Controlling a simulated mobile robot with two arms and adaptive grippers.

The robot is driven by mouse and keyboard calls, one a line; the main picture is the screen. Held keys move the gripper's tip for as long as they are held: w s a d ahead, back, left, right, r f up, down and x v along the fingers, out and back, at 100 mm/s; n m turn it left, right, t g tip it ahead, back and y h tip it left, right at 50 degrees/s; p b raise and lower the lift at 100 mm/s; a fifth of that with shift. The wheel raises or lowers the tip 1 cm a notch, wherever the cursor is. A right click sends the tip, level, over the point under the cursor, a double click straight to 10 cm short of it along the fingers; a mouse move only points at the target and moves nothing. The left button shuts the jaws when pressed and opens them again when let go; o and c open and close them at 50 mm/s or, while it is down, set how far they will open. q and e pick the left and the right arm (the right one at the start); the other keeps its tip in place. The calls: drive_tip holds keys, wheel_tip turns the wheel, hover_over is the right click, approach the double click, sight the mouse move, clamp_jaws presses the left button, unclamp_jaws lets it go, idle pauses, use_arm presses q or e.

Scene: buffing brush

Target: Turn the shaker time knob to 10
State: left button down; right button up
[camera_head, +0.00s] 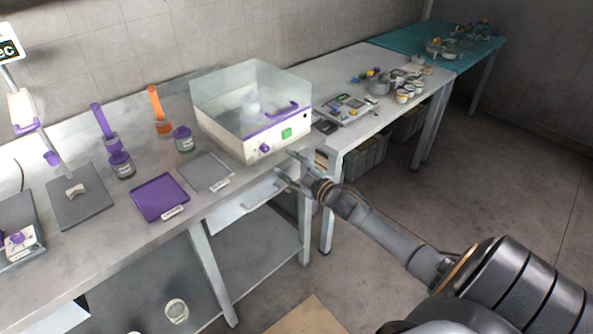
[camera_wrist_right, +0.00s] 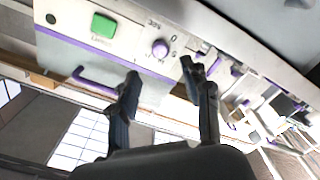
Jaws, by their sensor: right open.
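The shaker (camera_head: 231,137) is a white box with purple trim and a clear cover, standing on the bench. Its purple time knob (camera_head: 264,148) is on the front panel, left of a green button (camera_head: 286,133). My right gripper (camera_head: 284,163) is open and empty in front of the panel, near the knob. In the right wrist view the knob (camera_wrist_right: 160,47) shows just beyond the gap between the open fingertips (camera_wrist_right: 160,70), apart from them. The scale marks around the knob are too small to read surely. My left gripper is not in view.
Left of the shaker are a grey mat (camera_head: 207,172), a purple tray (camera_head: 160,197), and purple and orange brushes (camera_head: 160,109) with jars. A drawer front (camera_head: 245,203) is under the bench edge. A second bench (camera_head: 345,75) with small parts stands at right.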

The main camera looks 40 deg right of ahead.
drive_tip(key=shift+s+d, duration=0.15)
drive_tip(key=shift+s, duration=1.8)
drive_tip(key=s+a+f+m+g+h, duration=0.1)
drive_tip(key=s+a+f+m+g, duration=0.15)
drive_tip(key=s+f, duration=0.65)
drive_tip(key=s+a+f+m+g+h, duration=0.1)
drive_tip(key=s+f+g, duration=0.2)
drive_tip(key=f, duration=1.1)
drive_tip(key=s+a+f+m+g+h, duration=0.1)
drive_tip(key=s+f+m+g, duration=0.15)
drive_tip(key=s+f, duration=0.7)
drive_tip(key=s+a+f+g, duration=0.3)
drive_tip(key=s+a+f, duration=0.2)
drive_tip(key=s, duration=0.4)
drive_tip(key=s+a+f+g+y, duration=0.1)
drive_tip(key=s+a+f+g, duration=0.2)
drive_tip(key=s+a+f, duration=0.2)
drive_tip(key=s+a+f+m+g, duration=0.1)
drive_tip(key=s+a+f+g, duration=0.2)
drive_tip(key=s, duration=1.1)
wheel_tip(320, 180, down, 5)
drive_tip(key=a, duration=0.2)
drive_tip(key=shift+a+y, duration=0.35)
drive_tip(key=shift+y, duration=0.05)
drive_tip(key=shift+w, duration=0.1)
drive_tip(key=shift+c, duration=0.4)
